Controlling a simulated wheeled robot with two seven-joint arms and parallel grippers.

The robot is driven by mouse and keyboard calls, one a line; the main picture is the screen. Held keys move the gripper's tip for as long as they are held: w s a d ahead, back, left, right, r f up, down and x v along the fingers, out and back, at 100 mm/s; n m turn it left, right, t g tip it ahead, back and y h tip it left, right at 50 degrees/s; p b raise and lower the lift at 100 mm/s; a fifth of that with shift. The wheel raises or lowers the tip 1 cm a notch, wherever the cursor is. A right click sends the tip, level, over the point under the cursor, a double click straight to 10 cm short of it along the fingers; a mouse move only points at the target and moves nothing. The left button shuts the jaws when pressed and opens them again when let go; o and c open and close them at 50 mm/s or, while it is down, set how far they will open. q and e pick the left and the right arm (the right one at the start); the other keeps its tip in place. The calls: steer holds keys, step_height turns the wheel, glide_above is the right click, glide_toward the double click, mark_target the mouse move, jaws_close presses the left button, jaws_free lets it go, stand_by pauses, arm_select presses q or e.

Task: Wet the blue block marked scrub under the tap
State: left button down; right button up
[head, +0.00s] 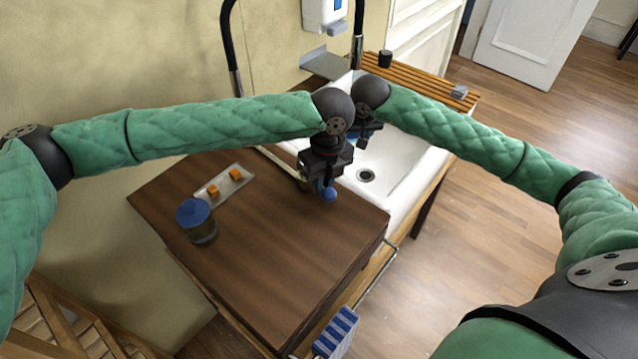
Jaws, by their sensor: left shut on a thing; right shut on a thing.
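The white sink basin (400,178) is at the centre right, with a dark drain. The black tap pipe (230,45) rises out of the top of the head view, and a black length (358,40) comes down above the basin. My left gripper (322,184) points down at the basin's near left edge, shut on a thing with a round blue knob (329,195). My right gripper (364,138) is over the basin, just behind the left one, shut on a bluish thing mostly hidden by the gripper. I cannot read any scrub mark.
A brown wooden top (270,270) holds a blue-lidded jar (197,222) and a tray (238,182) with orange blocks. A slatted board (430,78) bears a black cup (385,59) and a grey block (459,92). A blue-striped cloth (337,332) is at the front.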

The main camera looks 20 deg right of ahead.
arm_select(q)
steer(key=shift+s+d+f, duration=0.1)
steer(key=shift+s+f, duration=0.05)
steer(key=shift+s, duration=0.1)
steer(key=c, duration=1.4)
jaws_free()
steer(key=shift+c, duration=0.2)
steer(key=shift+s+d, duration=0.1)
steer(key=shift+w+r, duration=0.2)
steer(key=shift+r, duration=0.35)
step_height(320, 180, up, 11)
steer(key=shift+d, duration=0.4)
steer(key=shift+s, duration=0.1)
